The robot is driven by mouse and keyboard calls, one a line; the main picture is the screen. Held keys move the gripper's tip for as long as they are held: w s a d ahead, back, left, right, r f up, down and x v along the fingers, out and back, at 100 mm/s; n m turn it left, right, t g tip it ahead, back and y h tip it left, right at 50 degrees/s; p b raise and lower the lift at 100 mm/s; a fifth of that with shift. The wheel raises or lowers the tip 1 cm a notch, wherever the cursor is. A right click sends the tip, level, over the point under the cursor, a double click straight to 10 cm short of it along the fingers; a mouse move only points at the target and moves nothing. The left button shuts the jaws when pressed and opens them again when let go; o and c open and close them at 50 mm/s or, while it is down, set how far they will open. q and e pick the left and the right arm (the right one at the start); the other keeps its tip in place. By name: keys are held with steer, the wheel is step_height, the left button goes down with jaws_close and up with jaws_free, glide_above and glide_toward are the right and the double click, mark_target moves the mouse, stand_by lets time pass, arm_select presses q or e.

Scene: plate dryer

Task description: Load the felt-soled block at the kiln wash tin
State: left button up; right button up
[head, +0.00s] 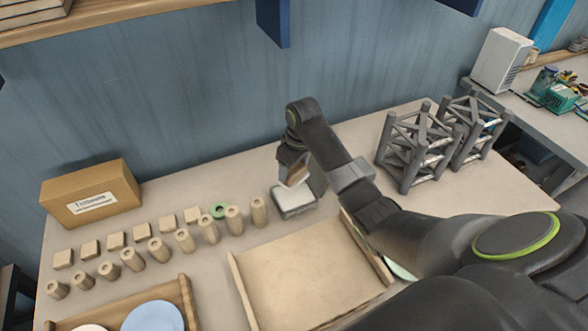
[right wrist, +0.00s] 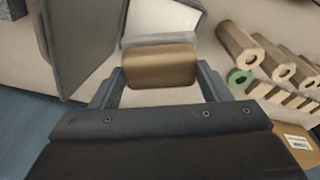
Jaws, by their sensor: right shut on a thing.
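The felt-soled block (head: 300,168) is brown on top with a pale underside. My right gripper (head: 293,165) is shut on it and holds it tilted at the kiln wash tin. The block also shows between the fingers in the right wrist view (right wrist: 160,67). The kiln wash tin (head: 294,207) is a shallow grey square tin with a white inside, and part of it shows in the right wrist view (right wrist: 163,20) beyond the block. I cannot tell whether the block touches the wash. My left gripper is not in view.
Rows of wooden cubes (head: 115,241) and pegs (head: 184,240), with a green ring (head: 218,212), stand left of the tin. A wooden tray (head: 310,275) lies in front. A cardboard box (head: 92,193) stands left; grey lattice frames (head: 408,150) stand right.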

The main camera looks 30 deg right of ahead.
mark_target(294, 182)
steer(key=m+b, duration=0.1)
steer(key=m, duration=0.3)
steer(key=shift+s+m+h, duration=0.1)
steer(key=shift+m+h, duration=0.2)
steer(key=shift+m, duration=0.1)
steer(key=shift+f+b, duration=0.1)
steer(key=shift+b, duration=0.2)
step_height(294, 182, down, 6)
steer(key=b, duration=0.8)
steer(key=shift+f, duration=0.35)
stand_by(1.1)
steer(key=shift+r, duration=0.1)
step_height(294, 182, up, 7)
steer(key=p, duration=0.9)
stand_by(0.4)
